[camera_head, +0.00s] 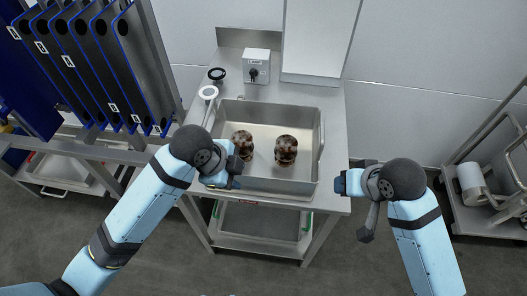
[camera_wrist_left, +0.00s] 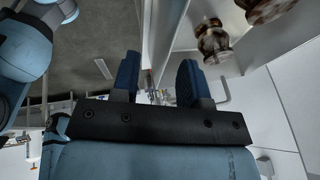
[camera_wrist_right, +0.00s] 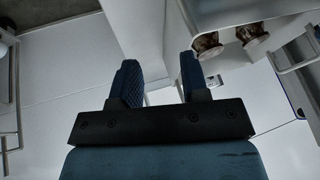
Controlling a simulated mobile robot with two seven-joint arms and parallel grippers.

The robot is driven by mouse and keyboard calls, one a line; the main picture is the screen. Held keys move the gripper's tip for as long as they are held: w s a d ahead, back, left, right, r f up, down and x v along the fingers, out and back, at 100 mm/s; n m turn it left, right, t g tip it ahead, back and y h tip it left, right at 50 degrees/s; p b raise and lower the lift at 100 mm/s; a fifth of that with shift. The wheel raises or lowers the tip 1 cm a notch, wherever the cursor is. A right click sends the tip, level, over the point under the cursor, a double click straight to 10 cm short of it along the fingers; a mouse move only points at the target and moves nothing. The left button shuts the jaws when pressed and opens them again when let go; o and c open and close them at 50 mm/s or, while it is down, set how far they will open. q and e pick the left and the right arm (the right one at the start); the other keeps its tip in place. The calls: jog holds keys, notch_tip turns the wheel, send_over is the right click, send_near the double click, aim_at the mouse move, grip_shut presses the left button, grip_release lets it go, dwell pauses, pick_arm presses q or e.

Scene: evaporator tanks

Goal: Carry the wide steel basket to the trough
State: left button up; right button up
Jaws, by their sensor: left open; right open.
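A wide steel basket (camera_head: 262,188), open-topped with a handle at its right side, rests on the steel table. It holds two brown, mottled jar-like objects (camera_head: 242,145), (camera_head: 286,150). My left gripper (camera_head: 237,174) is open at the basket's left front side, overlapping it in the head view; I cannot tell if it touches. In the left wrist view its fingers (camera_wrist_left: 159,78) stand apart. My right gripper (camera_head: 343,183) is open just right of the table's right edge, apart from the basket; its fingers show spread in the right wrist view (camera_wrist_right: 159,80). I cannot identify the trough for certain.
A grey control box (camera_head: 256,66) with a black knob stands behind the basket. A steel tray with green handles (camera_head: 262,222) sits on the lower shelf. Blue-edged dark plates (camera_head: 100,65) hang at the left. A wheeled cart (camera_head: 490,190) stands right; floor between is clear.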

pick_arm(q)
jog(key=w+d+r+m+y, duration=0.1)
jog(key=w+r+m, duration=0.2)
jog(key=w+m, duration=0.25)
pick_arm(e)
jog(key=w+a+r, duration=0.2)
jog(key=w+r, duration=0.2)
pick_arm(q)
notch_tip(320, 180, up, 12)
jog(key=r+m+g+y, duration=0.15)
jog(key=m+y, duration=0.35)
jog(key=m, duration=0.7)
send_over(207, 115)
jog(key=d, duration=0.3)
jog(key=f, duration=0.1)
pick_arm(e)
jog(key=m+h, duration=0.1)
jog(key=m, duration=0.1)
send_near(323, 122)
notch_tip(323, 122, up, 3)
pick_arm(q)
jog(key=shift+s+a+n+g+b, duration=0.15)
jog(key=shift+a+n+g+b, duration=0.1)
jog(key=shift+g+b, duration=0.1)
pick_arm(e)
jog(key=shift+s+d, duration=0.2)
jog(key=shift+s, duration=0.2)
